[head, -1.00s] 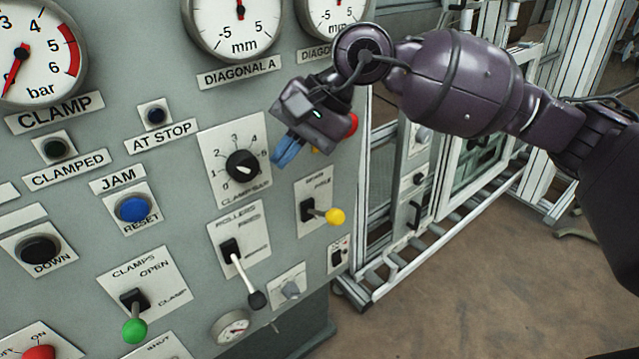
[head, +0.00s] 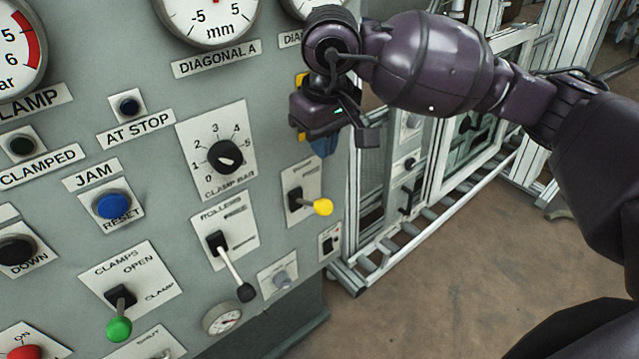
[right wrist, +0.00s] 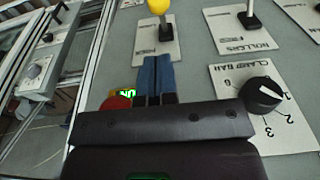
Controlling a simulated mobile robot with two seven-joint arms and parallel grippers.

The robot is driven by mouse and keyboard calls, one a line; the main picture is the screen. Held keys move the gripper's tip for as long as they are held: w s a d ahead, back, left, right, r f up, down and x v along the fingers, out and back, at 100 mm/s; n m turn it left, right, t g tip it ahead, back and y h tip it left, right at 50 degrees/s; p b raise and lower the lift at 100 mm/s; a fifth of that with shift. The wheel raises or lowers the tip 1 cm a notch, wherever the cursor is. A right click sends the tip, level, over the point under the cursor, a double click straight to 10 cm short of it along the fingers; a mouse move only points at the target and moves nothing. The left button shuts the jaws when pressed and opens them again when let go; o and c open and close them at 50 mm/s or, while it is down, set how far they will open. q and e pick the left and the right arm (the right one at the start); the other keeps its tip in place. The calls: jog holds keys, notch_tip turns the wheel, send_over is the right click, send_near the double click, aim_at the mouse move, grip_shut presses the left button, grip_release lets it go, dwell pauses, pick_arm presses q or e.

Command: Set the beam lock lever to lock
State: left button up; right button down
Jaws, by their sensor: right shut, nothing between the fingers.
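The lever with the yellow knob (head: 323,206) sits on a small white plate (head: 301,190) at the panel's right side. Its stem points right and slightly down in the head view. The plate's label is too blurred to read surely as beam lock. My right gripper (head: 324,146) is shut and empty, just above this lever in the head view. In the right wrist view its blue fingertips (right wrist: 156,72) are together at the plate's near edge, with the yellow knob (right wrist: 158,6) beyond them, apart from the fingers. My left gripper is not in view.
The black clamp bar dial (head: 225,156) is left of my gripper; the rollers lever (head: 230,266) is below left. In the right wrist view a red button (right wrist: 117,103) lies close beside the fingers. A white-framed structure (head: 395,250) stands right of the panel.

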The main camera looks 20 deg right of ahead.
aim_at(319, 199)
jog(key=shift+f, duration=0.1)
jog(key=f, duration=0.3)
jog(key=f+p, duration=0.1)
jog(key=f, duration=0.5)
jog(key=shift+w+a+f, duration=0.15)
jog(key=shift+w+f, duration=0.25)
jog(key=shift+f, duration=0.1)
